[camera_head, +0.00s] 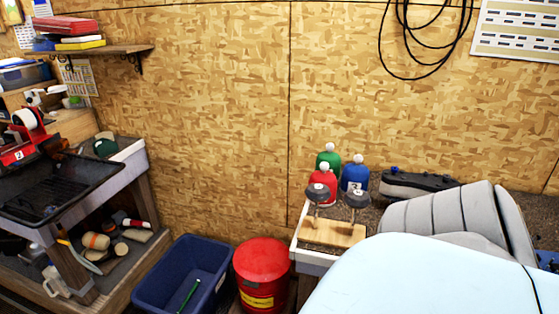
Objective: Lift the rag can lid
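The red rag can (258,290) stands on the floor at the bottom middle of the head view, between a blue bin and a small workbench. Its round red lid (263,257) lies flat on top and looks closed. A yellow label shows on the can's front, and its base is cut off by the frame edge. Neither of my grippers is in view.
The blue bin (150,290) with a green item inside stands left of the can. The bench (317,262) to its right holds colored bottles and a wooden block with two dark knobs. A large pale blue surface (440,275) fills the lower right.

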